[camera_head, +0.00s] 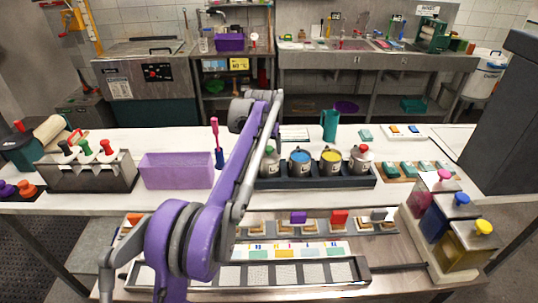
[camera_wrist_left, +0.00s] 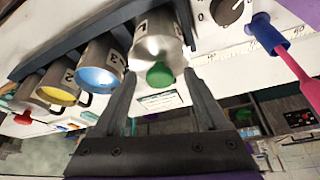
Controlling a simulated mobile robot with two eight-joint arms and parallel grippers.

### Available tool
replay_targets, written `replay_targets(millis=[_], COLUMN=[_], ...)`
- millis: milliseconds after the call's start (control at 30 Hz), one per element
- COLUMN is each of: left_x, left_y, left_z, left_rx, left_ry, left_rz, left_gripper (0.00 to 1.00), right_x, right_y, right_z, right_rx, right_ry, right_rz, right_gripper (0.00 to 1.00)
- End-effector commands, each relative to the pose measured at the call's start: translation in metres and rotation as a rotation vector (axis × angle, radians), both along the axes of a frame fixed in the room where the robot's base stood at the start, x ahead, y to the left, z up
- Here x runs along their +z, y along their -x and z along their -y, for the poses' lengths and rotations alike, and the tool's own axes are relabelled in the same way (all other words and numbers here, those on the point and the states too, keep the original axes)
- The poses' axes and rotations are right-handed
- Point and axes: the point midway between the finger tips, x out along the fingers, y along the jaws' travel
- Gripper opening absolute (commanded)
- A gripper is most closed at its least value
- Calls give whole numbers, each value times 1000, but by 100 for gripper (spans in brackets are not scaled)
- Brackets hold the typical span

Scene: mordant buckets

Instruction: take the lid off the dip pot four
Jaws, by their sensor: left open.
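Dip pot four (camera_wrist_left: 155,32) is a grey metal can marked 4 at the left end of the pot rack in the head view (camera_head: 271,169). Its lid has a green knob (camera_wrist_left: 160,75), which also shows in the head view (camera_head: 269,150). My left gripper (camera_wrist_left: 161,72) is open. In the left wrist view its fingertips are on either side of the green knob, with visible gaps, so it holds nothing. In the head view my left arm hides the fingers. My right gripper is in neither view.
In the dark rack (camera_head: 315,182), pots three (camera_head: 300,164) and two (camera_head: 331,163) show blue and yellow tops; pot one (camera_head: 361,162) has a red knob. A lilac bin (camera_head: 176,170) and a pink-handled blue tool (camera_head: 219,158) stand to the left.

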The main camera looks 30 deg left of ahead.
Motion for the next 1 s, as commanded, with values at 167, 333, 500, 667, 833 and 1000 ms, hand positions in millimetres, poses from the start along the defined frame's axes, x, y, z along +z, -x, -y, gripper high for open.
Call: replay_targets(millis=[167, 333, 500, 667, 833, 1000], left_x=[0, 1, 1, 1, 1, 14], left_y=[0, 0, 0, 0, 0, 0], left_z=[0, 0, 0, 0, 0, 0], left_rx=[0, 0, 0, 0, 0, 0], left_ry=[0, 0, 0, 0, 0, 0], left_rz=[0, 0, 0, 0, 0, 1], left_gripper=[72, 41, 11, 0, 0, 0], right_x=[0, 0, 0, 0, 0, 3], right_y=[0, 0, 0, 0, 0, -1], right_z=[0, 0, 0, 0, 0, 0], right_rx=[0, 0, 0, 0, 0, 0], right_ry=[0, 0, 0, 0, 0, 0], right_rz=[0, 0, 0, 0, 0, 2], right_gripper=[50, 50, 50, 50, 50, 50])
